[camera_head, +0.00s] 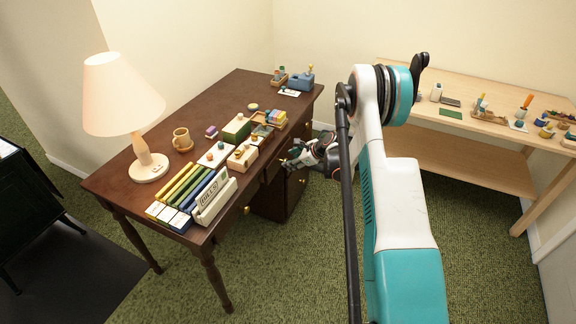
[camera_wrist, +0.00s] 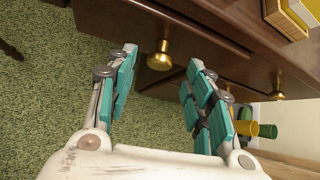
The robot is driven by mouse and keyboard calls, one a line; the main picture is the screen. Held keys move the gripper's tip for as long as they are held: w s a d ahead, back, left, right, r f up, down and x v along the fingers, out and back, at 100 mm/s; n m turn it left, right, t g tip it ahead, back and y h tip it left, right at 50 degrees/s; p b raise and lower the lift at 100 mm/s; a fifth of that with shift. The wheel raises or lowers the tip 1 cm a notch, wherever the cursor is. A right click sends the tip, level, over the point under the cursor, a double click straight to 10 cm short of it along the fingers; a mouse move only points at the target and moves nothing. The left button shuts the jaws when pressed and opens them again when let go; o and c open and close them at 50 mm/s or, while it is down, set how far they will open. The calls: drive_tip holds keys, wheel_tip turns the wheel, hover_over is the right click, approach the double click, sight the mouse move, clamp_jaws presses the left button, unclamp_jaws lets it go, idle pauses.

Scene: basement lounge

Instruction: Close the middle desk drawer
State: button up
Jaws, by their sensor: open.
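The dark brown wooden desk (camera_head: 160,95) stands left of my arm, its drawer side facing me. In the wrist view a drawer front (camera_wrist: 110,25) with a round brass knob (camera_wrist: 160,57) lies just beyond my fingertips. A second brass knob (camera_wrist: 278,90) shows further right. Which of these belongs to the middle drawer, and how far it is out, I cannot tell. In the head view one brass knob (camera_head: 246,210) shows near the desk's front end. My gripper (camera_head: 292,162) is beside the drawer side, its teal-padded fingers (camera_wrist: 160,75) apart and empty, with the knob seen between them.
A light wooden workbench (camera_head: 420,140) with small items stands at the right. Green carpet (camera_head: 285,270) lies open before the desk.

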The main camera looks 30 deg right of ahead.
drive_tip(key=b+x, duration=0.1)
drive_tip(key=x, duration=0.2)
drive_tip(key=shift+w+a+f, duration=0.15)
drive_tip(key=shift+w+f, duration=0.05)
clamp_jaws()
